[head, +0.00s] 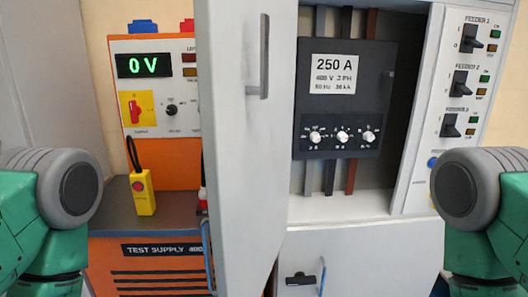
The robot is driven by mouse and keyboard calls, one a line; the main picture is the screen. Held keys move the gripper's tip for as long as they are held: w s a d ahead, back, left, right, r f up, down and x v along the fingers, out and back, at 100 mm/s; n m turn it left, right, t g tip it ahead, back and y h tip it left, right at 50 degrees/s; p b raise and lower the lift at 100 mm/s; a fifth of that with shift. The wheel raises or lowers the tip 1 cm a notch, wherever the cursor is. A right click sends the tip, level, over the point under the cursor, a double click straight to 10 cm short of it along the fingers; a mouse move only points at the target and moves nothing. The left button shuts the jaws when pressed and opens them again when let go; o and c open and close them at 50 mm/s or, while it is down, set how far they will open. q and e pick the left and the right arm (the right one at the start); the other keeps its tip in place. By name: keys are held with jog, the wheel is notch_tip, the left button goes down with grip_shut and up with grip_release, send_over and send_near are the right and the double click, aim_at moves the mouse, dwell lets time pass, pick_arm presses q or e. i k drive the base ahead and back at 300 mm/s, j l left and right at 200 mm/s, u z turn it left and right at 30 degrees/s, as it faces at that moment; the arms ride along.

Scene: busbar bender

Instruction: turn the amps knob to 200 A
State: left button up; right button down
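A dark breaker (372,80) hangs in the open cabinet, with a white plate (335,74) reading 250 A. Near its lower edge are three small white dials: a left dial (315,137), a middle dial (342,136) and a right dial (368,136). Their markings are too small to read, so I cannot tell which one is the amps knob or its setting. My two arms show at the left and right edges as green and grey links. Neither gripper is in view, and nothing touches the dials.
A grey cabinet door (236,190) stands open left of the breaker. Left of it is an orange test supply (165,170) with a display (143,65) reading 0 V and a yellow pendant (142,193). A feeder panel (462,100) with black switches stands right. Space before the breaker is clear.

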aim_at(315, 136)
jog(key=i+j+z, duration=0.4)
jog(key=j, duration=0.2)
jog(key=j+z, duration=0.2)
jog(key=i+j+z, duration=0.25)
jog(key=j, duration=0.2)
jog(key=l+u, duration=0.25)
jog(key=l, duration=0.6)
jog(key=l+u, duration=0.3)
jog(key=l, duration=0.5)
